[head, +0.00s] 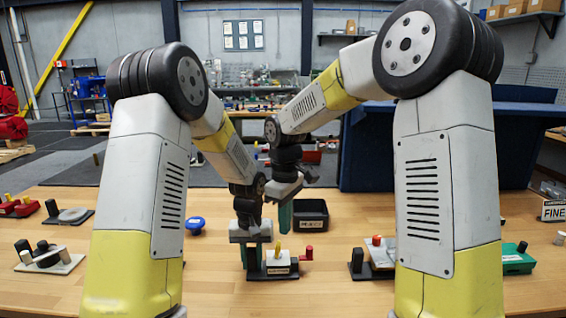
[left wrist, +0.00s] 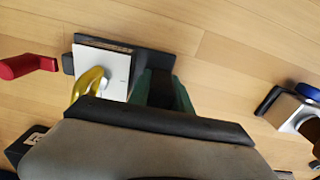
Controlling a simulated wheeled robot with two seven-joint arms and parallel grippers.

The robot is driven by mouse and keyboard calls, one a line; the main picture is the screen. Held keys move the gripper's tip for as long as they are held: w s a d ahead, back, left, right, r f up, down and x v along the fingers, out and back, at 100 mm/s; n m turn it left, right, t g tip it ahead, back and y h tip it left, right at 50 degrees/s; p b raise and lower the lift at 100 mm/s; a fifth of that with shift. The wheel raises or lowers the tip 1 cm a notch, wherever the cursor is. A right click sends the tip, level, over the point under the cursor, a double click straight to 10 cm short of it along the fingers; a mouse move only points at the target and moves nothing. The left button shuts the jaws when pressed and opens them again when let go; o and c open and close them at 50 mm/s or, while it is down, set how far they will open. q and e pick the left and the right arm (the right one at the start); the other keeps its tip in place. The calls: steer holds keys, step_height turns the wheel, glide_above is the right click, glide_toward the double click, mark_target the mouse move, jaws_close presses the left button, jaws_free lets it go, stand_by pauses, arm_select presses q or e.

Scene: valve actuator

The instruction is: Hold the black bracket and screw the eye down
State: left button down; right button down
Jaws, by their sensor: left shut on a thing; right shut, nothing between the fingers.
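The black bracket (left wrist: 160,90) shows between the teal fingers of my left gripper (left wrist: 163,92) in the left wrist view. In the head view this gripper (head: 252,258) is low over the table, shut on the bracket. The yellow eye (left wrist: 88,82) stands on the white block (left wrist: 116,72) beside the gripper. The eye (head: 279,249) also shows in the head view, close right of the left fingers. How deep its thread sits is hidden. My right gripper (head: 285,216) is shut and empty, above and behind the block.
A red handle piece (head: 306,253) lies right of the block. A black bin (head: 322,217) stands behind it. A blue knob (head: 195,224) is to the left. A red-topped fixture (head: 375,254) and a green box (head: 518,263) are to the right. Bare wood lies between them.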

mark_target(251, 250)
arm_select(q)
steer(key=shift+s+f, duration=0.1)
steer(key=shift+f, duration=0.05)
steer(key=c, duration=1.1)
jaws_free()
